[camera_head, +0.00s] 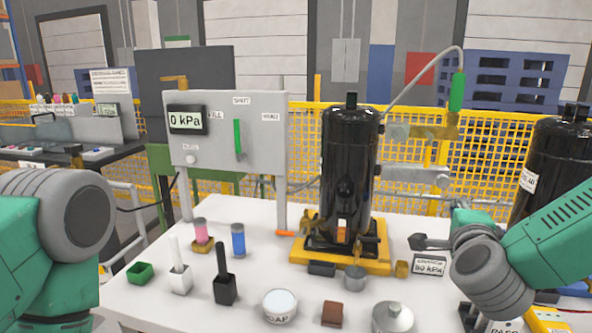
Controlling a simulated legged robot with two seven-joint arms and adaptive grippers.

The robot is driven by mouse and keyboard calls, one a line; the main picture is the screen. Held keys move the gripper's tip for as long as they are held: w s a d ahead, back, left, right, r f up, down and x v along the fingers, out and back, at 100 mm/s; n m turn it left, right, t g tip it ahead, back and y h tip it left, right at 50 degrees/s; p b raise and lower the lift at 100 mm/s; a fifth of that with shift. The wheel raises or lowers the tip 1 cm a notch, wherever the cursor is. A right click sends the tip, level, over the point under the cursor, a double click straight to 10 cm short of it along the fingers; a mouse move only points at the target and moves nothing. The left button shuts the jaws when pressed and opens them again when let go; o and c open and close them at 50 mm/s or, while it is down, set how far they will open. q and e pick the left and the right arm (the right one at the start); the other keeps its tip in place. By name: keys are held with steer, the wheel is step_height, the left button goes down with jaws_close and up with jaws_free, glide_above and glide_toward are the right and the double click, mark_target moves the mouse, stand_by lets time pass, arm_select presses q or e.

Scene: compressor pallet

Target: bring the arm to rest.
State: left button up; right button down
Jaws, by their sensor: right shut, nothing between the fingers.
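My right arm comes in from the right. Its dark gripper (424,242) is shut and empty, above the white table to the right of the black compressor (349,165). The compressor stands upright on a yellow base (378,263), apart from the gripper. My left arm shows at the left edge as a green and grey link; its gripper is out of view.
The white table (150,300) bears a gauge panel (265,140) reading 0 kPa, pink (201,231) and blue (238,240) cylinders, a soap dish (280,305) and a metal lidded pot (392,318). A second black compressor (560,160) stands at right. A yellow fence (300,150) runs behind.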

steer(key=s+a+f+n+g+y, duration=0.2)
steer(key=s+f+n, duration=0.1)
steer(key=f, duration=0.5)
steer(key=s+a+f+n+g+y, duration=0.1)
steer(key=s+f+n+g, duration=0.1)
steer(key=f, duration=0.6)
steer(key=s+a+f+n+g+y, duration=0.2)
steer(key=s+f+n, duration=0.3)
steer(key=f, duration=0.3)
steer(key=shift+s+a+f+n+y, duration=0.1)
steer(key=shift+a+f+n+y, duration=0.2)
steer(key=shift+n, duration=0.4)
arm_select(q)
steer(key=shift+w+d, duration=0.15)
steer(key=shift+w, duration=0.1)
arm_select(e)
steer(key=s+d+f+n+g, duration=0.2)
steer(key=s+f+n+g, duration=0.3)
steer(key=s, duration=0.8)
steer(key=s+d+f+n+g, duration=0.1)
steer(key=s+f+n+g, duration=0.4)
steer(key=s+f, duration=0.4)
steer(key=s, duration=0.4)
steer(key=shift+s+d+f, duration=0.2)
steer(key=shift+d+f, duration=0.1)
steer(key=shift+d, duration=0.1)
steer(key=shift+w, duration=0.15)
